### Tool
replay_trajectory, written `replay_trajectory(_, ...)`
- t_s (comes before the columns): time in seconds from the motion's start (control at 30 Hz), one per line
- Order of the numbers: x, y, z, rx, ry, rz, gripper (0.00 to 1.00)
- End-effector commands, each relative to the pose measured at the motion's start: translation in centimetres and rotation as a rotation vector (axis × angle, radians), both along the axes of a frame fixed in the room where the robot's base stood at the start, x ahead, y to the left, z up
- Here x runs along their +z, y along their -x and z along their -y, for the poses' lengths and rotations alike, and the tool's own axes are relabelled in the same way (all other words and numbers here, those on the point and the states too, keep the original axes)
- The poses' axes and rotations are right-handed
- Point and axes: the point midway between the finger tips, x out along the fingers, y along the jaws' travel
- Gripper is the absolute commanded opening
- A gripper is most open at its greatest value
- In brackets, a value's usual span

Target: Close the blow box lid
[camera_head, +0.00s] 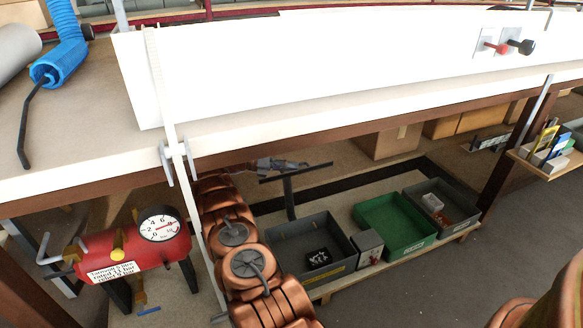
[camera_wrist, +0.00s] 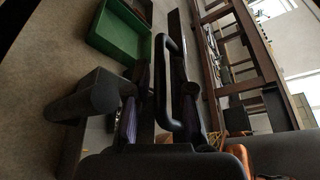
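My gripper (camera_wrist: 160,75) is small in the head view (camera_head: 275,163), under the workbench, at the end of my copper-coloured arm. In the wrist view its two dark fingers stand apart, with a black U-shaped handle (camera_wrist: 163,100) between or just in front of them. Contact is not clear. A dark, narrow panel shows behind the handle. In the head view a dark flat piece (camera_head: 300,173) on a post (camera_head: 290,200) is beside my gripper. I cannot tell for certain which part is the blow box lid; its hinge is not visible.
The workbench (camera_head: 70,130) carries a long white profile (camera_head: 300,70) above my arm. Below are a grey crate (camera_head: 345,235), a green crate (camera_head: 365,212) and another grey crate (camera_head: 470,205). A red air tank (camera_head: 125,262) with a gauge stands left. Grey floor is free at lower right.

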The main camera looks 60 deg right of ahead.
Motion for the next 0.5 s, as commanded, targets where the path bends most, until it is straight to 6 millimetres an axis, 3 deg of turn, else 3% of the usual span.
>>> replay_trajectory(0.1, -0.01, 0.19, 0.10, -0.004, 0.000, 0.000, 0.23)
replay_trajectory(0.33, 0.01, 0.16, 0.08, -0.004, 0.000, 0.000, 0.00)
replay_trajectory(0.5, 0.01, 0.06, 0.00, -0.002, 0.001, 0.000, 0.00)
